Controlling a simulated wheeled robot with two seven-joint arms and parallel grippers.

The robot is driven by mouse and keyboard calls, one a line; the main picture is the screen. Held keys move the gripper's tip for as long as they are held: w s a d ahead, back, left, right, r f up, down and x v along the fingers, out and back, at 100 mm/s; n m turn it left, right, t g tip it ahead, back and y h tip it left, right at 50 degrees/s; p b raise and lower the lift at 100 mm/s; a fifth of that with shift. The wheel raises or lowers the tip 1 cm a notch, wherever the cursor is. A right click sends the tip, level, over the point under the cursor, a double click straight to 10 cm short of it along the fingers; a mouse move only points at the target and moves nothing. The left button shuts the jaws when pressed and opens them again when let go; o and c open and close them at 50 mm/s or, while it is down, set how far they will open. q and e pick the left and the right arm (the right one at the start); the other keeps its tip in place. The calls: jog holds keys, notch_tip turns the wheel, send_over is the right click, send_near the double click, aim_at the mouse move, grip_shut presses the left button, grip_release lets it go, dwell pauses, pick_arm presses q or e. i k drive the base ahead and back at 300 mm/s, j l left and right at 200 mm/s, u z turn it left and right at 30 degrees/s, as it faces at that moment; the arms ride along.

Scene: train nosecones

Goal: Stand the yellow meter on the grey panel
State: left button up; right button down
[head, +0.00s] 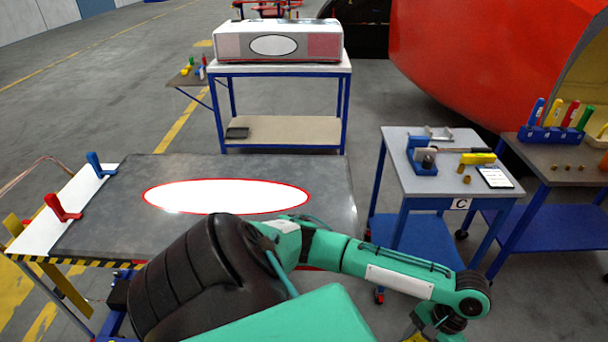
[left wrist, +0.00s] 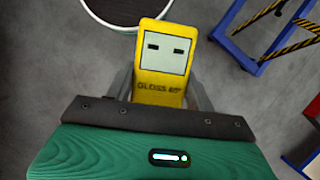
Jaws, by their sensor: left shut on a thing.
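The yellow meter (left wrist: 162,62), marked "GLOSS 60°" with a pale face and two dark marks, sits between the fingers of my left gripper (left wrist: 160,88) in the left wrist view. The gripper is shut on it, over the floor. In the head view my left arm reaches to the lower right, and its wrist is cut off by the bottom edge, with a bit of yellow (head: 415,337) there. The grey panel (head: 330,185) lies on a stand at left, with a red-edged white oval (head: 227,196). My arm hides its near right part. My right gripper is not in view.
A red clamp (head: 62,208) and a blue clamp (head: 100,165) stand at the panel's left edge. A trolley marked C (head: 400,160) holds tools at right, beside a table with a blue rack (head: 553,136). A bench (head: 338,70) with a large box stands behind.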

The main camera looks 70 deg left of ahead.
aim_at(149, 222)
jog(key=u, duration=1.55)
